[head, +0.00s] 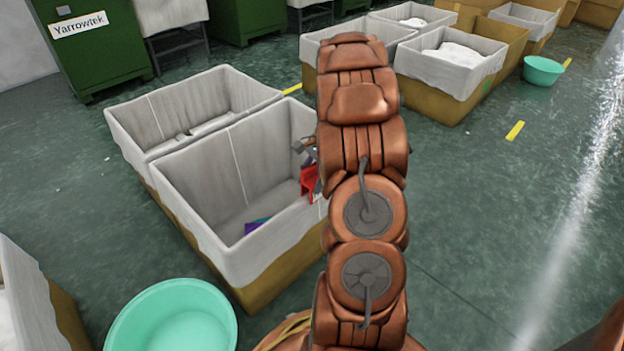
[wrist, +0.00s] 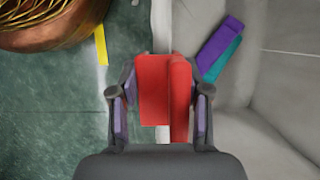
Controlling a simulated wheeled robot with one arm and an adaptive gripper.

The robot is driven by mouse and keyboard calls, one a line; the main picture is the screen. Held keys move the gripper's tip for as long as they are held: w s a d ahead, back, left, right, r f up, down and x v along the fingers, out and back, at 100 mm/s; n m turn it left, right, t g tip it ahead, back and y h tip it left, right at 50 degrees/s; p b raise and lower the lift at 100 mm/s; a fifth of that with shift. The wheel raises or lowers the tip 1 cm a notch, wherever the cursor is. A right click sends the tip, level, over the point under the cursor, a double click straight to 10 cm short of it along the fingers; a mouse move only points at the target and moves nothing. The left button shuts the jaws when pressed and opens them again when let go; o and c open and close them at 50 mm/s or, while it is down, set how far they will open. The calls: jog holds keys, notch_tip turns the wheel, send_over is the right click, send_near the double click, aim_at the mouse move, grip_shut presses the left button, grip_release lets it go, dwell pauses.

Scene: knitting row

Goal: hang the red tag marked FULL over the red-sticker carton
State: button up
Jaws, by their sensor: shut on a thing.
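The red tag (head: 309,182) is at the right-hand wall of the near lined carton (head: 225,262). In the wrist view the red tag (wrist: 153,90) shows two red faces with a fold between them, held between both fingers. My gripper (wrist: 160,105) is shut on it. The tag is over the line of the carton's rim (wrist: 161,30); I cannot tell whether it touches or straddles the wall. The marking FULL does not show. No red sticker shows on this carton; my arm hides part of its right side.
A purple and teal piece (head: 257,226) lies inside the near carton. Another lined carton (head: 140,135) adjoins it behind. A mint basin (head: 172,320) stands in front. A carton with a green sticker (head: 440,97) stands at the back right.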

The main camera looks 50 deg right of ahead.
jog(key=shift+f+b, duration=0.3)
jog(key=shift+f, duration=0.35)
jog(key=shift+f+p, duration=0.4)
jog(key=shift+f, duration=0.7)
jog(key=o, duration=1.2)
jog(key=shift+r, duration=0.1)
jog(key=v, duration=1.1)
jog(key=shift+d+r, duration=0.2)
jog(key=shift+r, duration=0.25)
